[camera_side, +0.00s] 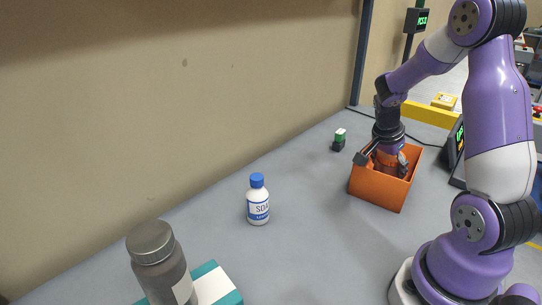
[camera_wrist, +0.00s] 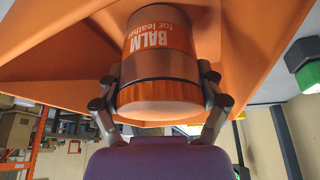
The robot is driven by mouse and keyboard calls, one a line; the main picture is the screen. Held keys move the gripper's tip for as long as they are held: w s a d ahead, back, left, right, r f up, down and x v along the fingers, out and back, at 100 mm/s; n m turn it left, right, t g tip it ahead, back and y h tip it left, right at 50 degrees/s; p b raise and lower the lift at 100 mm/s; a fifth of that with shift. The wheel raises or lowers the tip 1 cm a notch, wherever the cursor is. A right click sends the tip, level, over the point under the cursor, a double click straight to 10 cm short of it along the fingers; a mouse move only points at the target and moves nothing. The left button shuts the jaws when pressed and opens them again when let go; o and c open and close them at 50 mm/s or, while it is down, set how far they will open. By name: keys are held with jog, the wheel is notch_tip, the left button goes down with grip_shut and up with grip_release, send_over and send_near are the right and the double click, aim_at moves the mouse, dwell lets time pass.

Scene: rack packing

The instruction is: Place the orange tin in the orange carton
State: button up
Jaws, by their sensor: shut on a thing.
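In the side view, my gripper (camera_side: 385,163) points down into the carton's opening, and the tin is mostly hidden there by the gripper and the carton wall. I cannot tell whether the tin touches the carton floor.
A white bottle with a blue cap (camera_side: 258,203) stands mid-table. A dark grey jar (camera_side: 158,262) and a teal and white box (camera_side: 218,283) are at the front left. A small green and black item (camera_side: 339,140) stands left of the carton. The table between is clear.

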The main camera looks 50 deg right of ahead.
jog(key=shift+f, duration=0.1)
jog(key=o, duration=1.3)
jog(key=v, duration=1.2)
jog(key=a+r+n+t+y, duration=0.1)
jog(key=a+n+t, duration=0.1)
jog(key=a+n, duration=0.5)
jog(key=a+r+n+t+y, duration=0.1)
jog(key=a+n+t+y, duration=0.1)
jog(key=a+n, duration=0.4)
jog(key=a+r+n+t+y, duration=0.1)
jog(key=a+n+t, duration=0.1)
jog(key=a+n, duration=0.5)
jog(key=shift+s+a+n+t, duration=0.3)
jog(key=shift+s+a, duration=0.1)
jog(key=shift+a, duration=0.4)
